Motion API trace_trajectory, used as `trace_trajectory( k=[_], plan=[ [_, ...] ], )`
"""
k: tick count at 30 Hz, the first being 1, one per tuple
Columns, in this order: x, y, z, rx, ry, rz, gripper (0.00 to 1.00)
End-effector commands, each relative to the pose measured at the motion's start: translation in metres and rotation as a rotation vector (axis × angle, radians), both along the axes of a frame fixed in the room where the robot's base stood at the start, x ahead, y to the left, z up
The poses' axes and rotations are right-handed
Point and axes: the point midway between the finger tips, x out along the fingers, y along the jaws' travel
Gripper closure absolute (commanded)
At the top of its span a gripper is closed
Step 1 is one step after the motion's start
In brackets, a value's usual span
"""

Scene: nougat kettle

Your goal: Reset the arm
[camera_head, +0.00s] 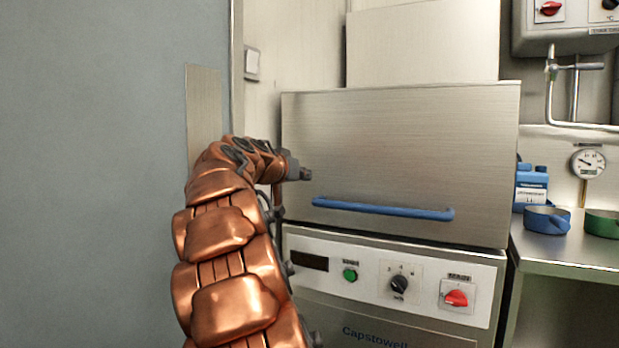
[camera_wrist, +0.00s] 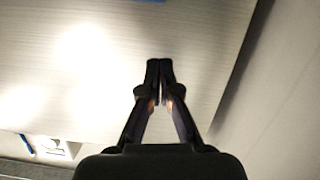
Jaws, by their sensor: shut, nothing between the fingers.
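My gripper (camera_head: 304,173) is at the end of my copper-coloured arm, left of the blue handle bar on the steel machine front (camera_head: 400,150). In the wrist view my gripper (camera_wrist: 160,68) has its two fingers together with nothing held between them. The brushed steel panel (camera_wrist: 100,80) lies beyond the fingers. I cannot tell the exact gap between the fingertips and the panel. The blue handle (camera_head: 382,209) appears free of the gripper.
Below the handle, a control strip has a green button (camera_head: 350,275), a black dial (camera_head: 399,284) and a red switch (camera_head: 456,297). A grey door or wall panel (camera_head: 90,170) is at left. A steel table (camera_head: 570,252) at right holds a blue pot (camera_head: 547,220), a green pot (camera_head: 602,224) and a blue canister (camera_head: 531,188).

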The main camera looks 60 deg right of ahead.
Motion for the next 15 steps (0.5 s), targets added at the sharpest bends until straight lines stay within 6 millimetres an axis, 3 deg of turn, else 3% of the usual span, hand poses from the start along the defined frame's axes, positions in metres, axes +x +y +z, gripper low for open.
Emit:
trace_trajectory(
  k=[9, 15],
  plan=[
    [-0.003, 0.046, 0.013, -0.002, 0.000, 0.001, 1.00],
    [-0.005, 0.056, 0.013, 0.000, -0.001, 0.000, 1.00]
  ],
)
